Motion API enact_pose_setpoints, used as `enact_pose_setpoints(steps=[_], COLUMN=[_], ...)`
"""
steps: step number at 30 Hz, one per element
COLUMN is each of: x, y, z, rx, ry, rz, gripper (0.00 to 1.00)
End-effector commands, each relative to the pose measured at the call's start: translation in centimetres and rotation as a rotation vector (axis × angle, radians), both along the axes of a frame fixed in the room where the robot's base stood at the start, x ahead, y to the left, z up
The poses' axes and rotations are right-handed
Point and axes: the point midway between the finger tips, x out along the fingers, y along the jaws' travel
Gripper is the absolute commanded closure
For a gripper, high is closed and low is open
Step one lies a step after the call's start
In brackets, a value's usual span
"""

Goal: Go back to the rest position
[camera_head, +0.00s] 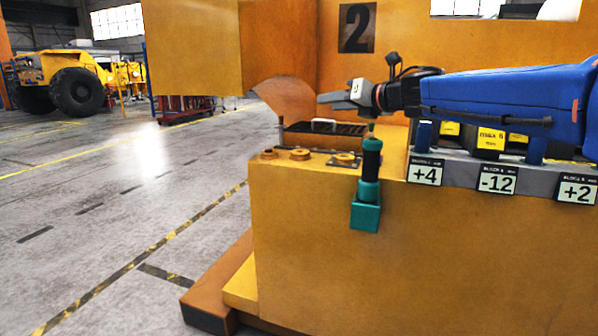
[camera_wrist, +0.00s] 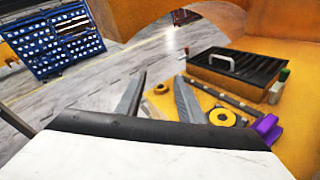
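My gripper (camera_head: 334,101) is held level above the yellow casting (camera_head: 300,220), pointing left in the head view. In the wrist view its two fingers (camera_wrist: 160,80) stand apart with nothing between them; a yellow ring shows on the surface beyond. My blue arm reaches in from the right, above a row of blocks. The gripper appears clear of the casting and touches nothing that I can see.
A teal holder (camera_head: 366,207) hangs on the casting's front. Open floor (camera_head: 110,220) lies left.

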Motion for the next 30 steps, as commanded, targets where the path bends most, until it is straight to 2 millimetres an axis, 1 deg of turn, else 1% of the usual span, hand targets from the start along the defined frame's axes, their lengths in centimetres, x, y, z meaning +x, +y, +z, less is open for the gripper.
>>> enact_pose_setpoints(steps=[2, 5, 7, 10, 13, 14, 15, 17, 18, 20, 21, 23, 24, 25, 26, 27, 29, 30], x=[-0.6, -1.5, -2.5, -4.5, -7.1, -8.0, -9.3, -11.4, -12.9, -15.1, -16.6, -19.0, -20.7, -21.9, -23.2, -24.8, -27.4, -29.2], y=[-1.6, -4.4, -7.0, -11.2, -15.3, -16.4, -17.9, -19.8, -20.9, -22.3, -23.0, -23.8, -24.2, -24.4, -24.5, -24.6, -24.4, -24.2], z=[0.7, 1.1, 1.0, -0.3, -2.8, -3.8, -5.2, -7.6, -9.3, -11.9, -13.7, -16.5, -18.3, -19.6, -21.0, -22.7, -25.4, -27.1], rx=[0.102, 0.271, 0.424, 0.657, 0.89, 0.958, 1.051, 1.185, 1.268, 1.388, 1.465, 1.572, 1.641, 1.691, 1.742, 1.804, 1.894, 1.95], ry=[0.025, 0.075, 0.122, 0.201, 0.287, 0.315, 0.351, 0.408, 0.443, 0.498, 0.534, 0.586, 0.621, 0.649, 0.676, 0.71, 0.765, 0.801], rz=[-0.078, -0.205, -0.316, -0.482, -0.65, -0.701, -0.769, -0.868, -0.931, -1.024, -1.086, -1.175, -1.236, -1.281, -1.326, -1.385, -1.476, -1.538], gripper=[0.65, 0.65, 0.65, 0.65, 0.65, 0.65, 0.65, 0.65, 0.65, 0.65, 0.65, 0.65, 0.65, 0.65, 0.65, 0.65, 0.65, 0.65])
